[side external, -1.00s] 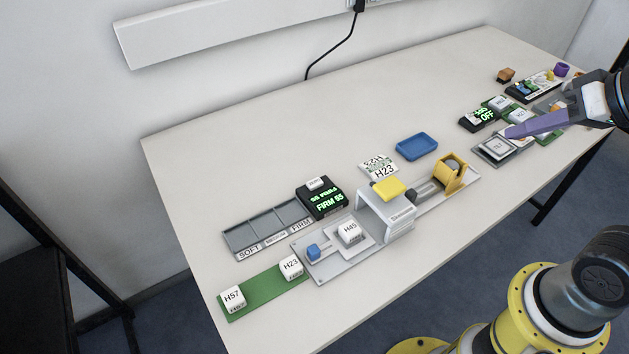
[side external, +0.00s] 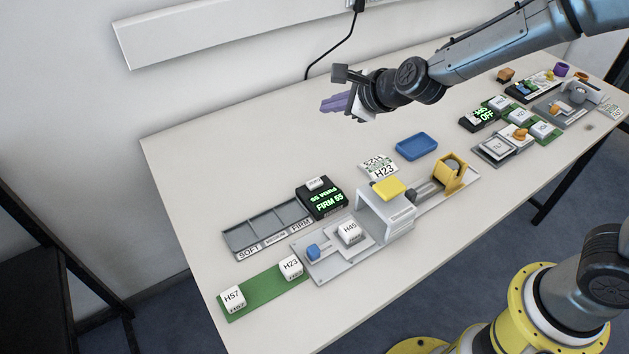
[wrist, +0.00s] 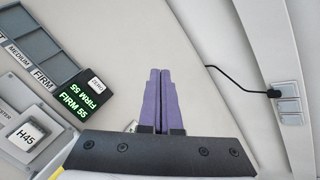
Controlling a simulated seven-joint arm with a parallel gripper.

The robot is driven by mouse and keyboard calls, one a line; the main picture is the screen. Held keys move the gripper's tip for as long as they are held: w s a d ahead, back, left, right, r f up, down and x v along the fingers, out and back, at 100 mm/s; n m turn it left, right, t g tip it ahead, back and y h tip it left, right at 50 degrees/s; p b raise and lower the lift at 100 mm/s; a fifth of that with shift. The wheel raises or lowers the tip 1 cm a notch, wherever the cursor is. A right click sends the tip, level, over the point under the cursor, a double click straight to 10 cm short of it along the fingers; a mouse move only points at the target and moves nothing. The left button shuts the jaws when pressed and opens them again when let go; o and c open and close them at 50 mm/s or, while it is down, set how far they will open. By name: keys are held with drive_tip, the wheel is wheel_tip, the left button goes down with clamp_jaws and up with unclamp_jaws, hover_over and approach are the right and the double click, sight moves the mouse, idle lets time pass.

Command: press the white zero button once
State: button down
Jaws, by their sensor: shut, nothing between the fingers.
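The white zero button (side external: 316,183) is a small white cap on top of a black display box (side external: 322,203), whose green text reads "FIRM 55". In the wrist view the white zero button (wrist: 97,84) and the display box (wrist: 75,102) lie to the left of the fingers. My gripper (side external: 334,102) has purple fingers, is shut and empty, and is held above the back of the table, apart from the button. It also shows in the wrist view (wrist: 158,75) with the two fingers together.
A grey three-slot tray (side external: 265,229) is left of the display box. A grey fixture (side external: 330,262) with an H45 block and a yellow-topped housing (side external: 388,188) stands in front. A blue tray (side external: 417,147) and a second display box (side external: 479,118) are farther right. The table's back is clear.

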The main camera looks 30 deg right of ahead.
drive_tip(key=g, duration=0.1)
hover_over(319, 184)
wheel_tip(319, 184, down, 6)
drive_tip(key=shift+f+n, duration=0.3)
drive_tip(key=shift+n, duration=0.2)
drive_tip(key=shift+f, duration=4.4)
drive_tip(key=shift+f, duration=0.2)
drive_tip(key=shift+f, duration=0.25)
